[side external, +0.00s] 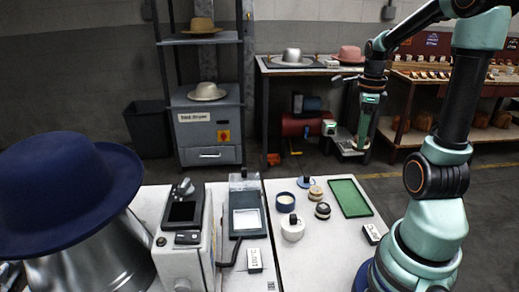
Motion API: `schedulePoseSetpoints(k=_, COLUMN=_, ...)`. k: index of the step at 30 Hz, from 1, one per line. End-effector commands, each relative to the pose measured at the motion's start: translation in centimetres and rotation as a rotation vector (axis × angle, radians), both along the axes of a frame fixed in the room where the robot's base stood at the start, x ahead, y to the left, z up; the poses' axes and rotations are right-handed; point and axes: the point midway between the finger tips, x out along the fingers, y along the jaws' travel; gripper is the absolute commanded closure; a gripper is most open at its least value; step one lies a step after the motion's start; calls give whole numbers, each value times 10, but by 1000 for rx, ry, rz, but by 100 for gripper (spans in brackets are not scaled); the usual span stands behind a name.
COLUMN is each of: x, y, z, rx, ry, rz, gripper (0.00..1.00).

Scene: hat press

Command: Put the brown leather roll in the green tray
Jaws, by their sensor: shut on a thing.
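My gripper (363,143) hangs pointing down, high above the back of the white table and beyond the green tray in the picture. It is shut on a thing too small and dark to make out. The green tray (349,198) is a flat, shallow rectangle on the right part of the table, and it looks empty. No brown leather roll can be clearly picked out. A tan roll (315,192) stands left of the tray, beside a black-and-cream roll (322,210).
A navy-rimmed roll (286,200), a white roll (292,229) and a small blue item (306,182) share the table. A label block (371,233) stands in front of the tray. Devices and a large blue hat (66,190) fill the left.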

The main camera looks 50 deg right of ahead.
Motion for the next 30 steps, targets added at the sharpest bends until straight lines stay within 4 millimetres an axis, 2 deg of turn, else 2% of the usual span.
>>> schedulePoseSetpoints(k=3, x=-1, y=1, z=-32, rx=6, ry=6, rz=2, gripper=100)
schedulePoseSetpoints(k=12, x=-1, y=2, z=-103, rx=7, ry=6, rz=4, gripper=100)
schedulePoseSetpoints(k=15, x=0, y=1, z=-118, rx=4, ry=4, rz=4, gripper=100)
schedulePoseSetpoints(k=22, x=0, y=1, z=-133, rx=1, ry=2, rz=5, gripper=100)
schedulePoseSetpoints(k=30, x=0, y=1, z=-164, rx=2, ry=2, rz=5, gripper=100)
